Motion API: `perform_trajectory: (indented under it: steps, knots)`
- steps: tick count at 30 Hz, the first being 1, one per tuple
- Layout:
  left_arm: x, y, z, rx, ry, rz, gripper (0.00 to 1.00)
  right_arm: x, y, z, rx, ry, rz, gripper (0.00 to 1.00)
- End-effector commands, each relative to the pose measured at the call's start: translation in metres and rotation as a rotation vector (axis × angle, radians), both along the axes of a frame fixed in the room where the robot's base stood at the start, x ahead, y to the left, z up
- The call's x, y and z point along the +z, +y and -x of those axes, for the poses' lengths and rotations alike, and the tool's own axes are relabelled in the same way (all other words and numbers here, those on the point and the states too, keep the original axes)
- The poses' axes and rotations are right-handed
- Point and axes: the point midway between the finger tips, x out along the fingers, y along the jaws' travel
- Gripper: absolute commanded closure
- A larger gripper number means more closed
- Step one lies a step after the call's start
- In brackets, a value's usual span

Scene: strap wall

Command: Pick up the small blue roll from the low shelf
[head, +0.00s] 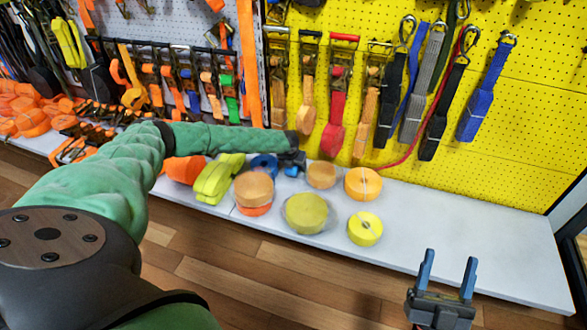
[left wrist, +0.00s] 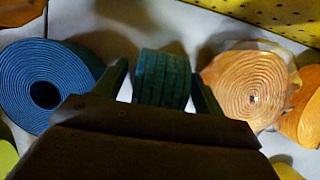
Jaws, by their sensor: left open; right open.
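The small blue roll (left wrist: 162,78) stands on edge between the two open fingers of my left gripper (left wrist: 163,92) in the left wrist view. Dark gaps show at its sides, and the gripper body hides its lower part. In the head view a bit of the small roll (head: 291,171) shows under my left gripper (head: 294,161), which is low over the shelf (head: 450,225). A larger blue roll (head: 265,166) lies to its left; it also shows in the left wrist view (left wrist: 42,85). My right gripper (head: 449,263) is open and empty in front of the shelf.
An orange roll (head: 321,175) is close on the right, also in the left wrist view (left wrist: 247,90). Yellow rolls (head: 306,212), a tan roll (head: 253,189) and a yellow-green strap (head: 219,179) lie nearby. Straps hang on the yellow pegboard (head: 520,110) behind. The shelf's right end is clear.

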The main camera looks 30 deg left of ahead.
Motion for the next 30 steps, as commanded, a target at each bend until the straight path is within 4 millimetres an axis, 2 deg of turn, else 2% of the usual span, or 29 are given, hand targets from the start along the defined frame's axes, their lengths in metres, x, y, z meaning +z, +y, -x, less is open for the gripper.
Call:
perform_trajectory:
  steps: [4, 9, 12, 23, 26, 30]
  knots:
    - [0.0, 0.0, 0.0, 0.0, 0.0, 0.0, 0.31, 0.0, 0.0, 0.0, 0.0, 0.001, 0.0, 0.39]
    - [0.0, 0.0, 0.0, 0.0, 0.0, 0.0, 0.64, 0.0, 0.0, 0.0, 0.001, 0.002, 0.0, 0.39]
    - [0.0, 0.0, 0.0, 0.0, 0.0, 0.0, 0.81, -0.001, 0.001, 0.0, 0.001, 0.002, 0.001, 0.39]
    - [0.001, 0.0, 0.0, 0.001, 0.0, 0.0, 0.81, -0.006, 0.0, -0.002, 0.0, 0.024, 0.005, 0.39]
    - [0.003, -0.001, 0.0, 0.001, 0.0, 0.0, 0.81, -0.017, 0.002, -0.007, 0.002, 0.065, 0.015, 0.39]
    - [0.006, -0.002, 0.001, 0.002, 0.0, 0.001, 0.81, -0.044, 0.006, -0.017, 0.007, 0.158, 0.039, 0.39]
